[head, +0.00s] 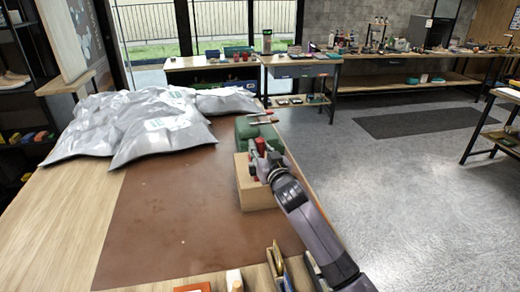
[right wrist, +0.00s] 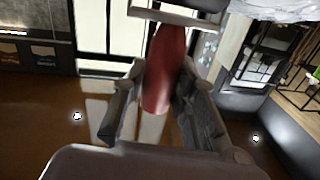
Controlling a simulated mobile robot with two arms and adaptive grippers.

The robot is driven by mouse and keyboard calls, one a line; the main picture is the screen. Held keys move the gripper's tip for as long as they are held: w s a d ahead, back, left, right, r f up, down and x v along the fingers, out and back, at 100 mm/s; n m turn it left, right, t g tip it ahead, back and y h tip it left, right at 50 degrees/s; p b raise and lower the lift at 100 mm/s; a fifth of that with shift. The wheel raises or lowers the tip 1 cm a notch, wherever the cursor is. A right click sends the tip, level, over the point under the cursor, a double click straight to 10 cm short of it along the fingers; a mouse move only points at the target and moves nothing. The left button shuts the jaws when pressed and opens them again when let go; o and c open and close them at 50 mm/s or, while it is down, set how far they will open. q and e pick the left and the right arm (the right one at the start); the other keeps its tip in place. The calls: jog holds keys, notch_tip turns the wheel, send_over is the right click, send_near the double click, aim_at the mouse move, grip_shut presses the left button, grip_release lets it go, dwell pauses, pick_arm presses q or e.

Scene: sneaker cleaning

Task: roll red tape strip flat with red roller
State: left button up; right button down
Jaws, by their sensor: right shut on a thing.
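My right gripper (head: 258,153) is shut on the red roller (head: 260,145), above a tan block (head: 258,196) on the right side of the work table. In the right wrist view the red handle (right wrist: 163,70) stands between the two fingers, with a pale metal bar across its far end. My right gripper (right wrist: 165,110) fills the lower middle of that view. I cannot make out the red tape strip in either view; the gripper and arm cover part of the block. My left gripper is not in view.
A brown mat (head: 165,215) covers much of the table and its middle is clear. Silver bags (head: 150,125) lie at the back left. A green object (head: 245,128) sits behind the block. Small tools (head: 276,265) stand at the front edge.

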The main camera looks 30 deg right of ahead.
jog(key=shift+f+b, duration=0.35)
jog(key=shift+f, duration=0.25)
dwell(0.7)
jog(key=shift+w+d+b, duration=0.25)
jog(key=shift+w, duration=0.55)
jog(key=shift+w+d+b, duration=0.25)
jog(key=shift+w, duration=0.55)
jog(key=shift+w+d+b, duration=0.25)
jog(key=shift+w, duration=0.55)
jog(key=shift+w+d+b, duration=0.25)
jog(key=shift+w+b, duration=0.1)
jog(key=shift+w, duration=0.45)
jog(key=shift+w+d+b, duration=0.2)
jog(key=shift+w+b, duration=0.2)
jog(key=shift+w, duration=0.45)
jog(key=shift+w+d+b, duration=0.25)
jog(key=shift+w+b, duration=0.1)
jog(key=shift+w, duration=0.45)
jog(key=shift+s+a+p, duration=0.1)
jog(key=shift+s+p, duration=0.3)
jog(key=shift+s+a+p, duration=0.25)
jog(key=shift+s+p, duration=0.2)
jog(key=shift+s, duration=0.4)
